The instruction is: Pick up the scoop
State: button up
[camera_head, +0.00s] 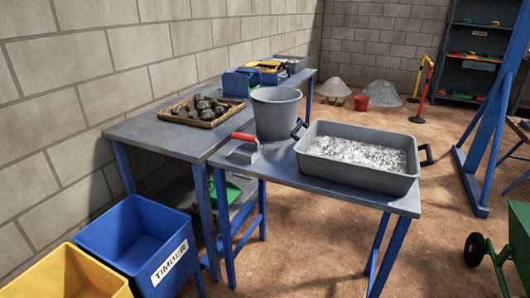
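A small tool with a red handle and a grey metal body, which looks like the scoop (243,150), lies on the grey table (285,168). It is near the table's left end, left of a large grey tray and just in front of a grey bucket. Its red handle points up and left in the picture. My gripper is not in view, and nothing is seen touching the scoop.
The grey tray (350,178) with black handles holds pale crushed material. The grey bucket (275,118) stands close behind the scoop. A wooden tray (181,118) of dark rocks sits on the left bench. Blue (135,235) and yellow (72,275) bins stand lower left.

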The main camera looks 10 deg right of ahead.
aim_at(247, 153)
jog(key=u, duration=0.15)
jog(key=i, duration=0.9)
jog(key=z, duration=1.5)
jog(key=k, duration=0.1)
jog(key=u, duration=3.3)
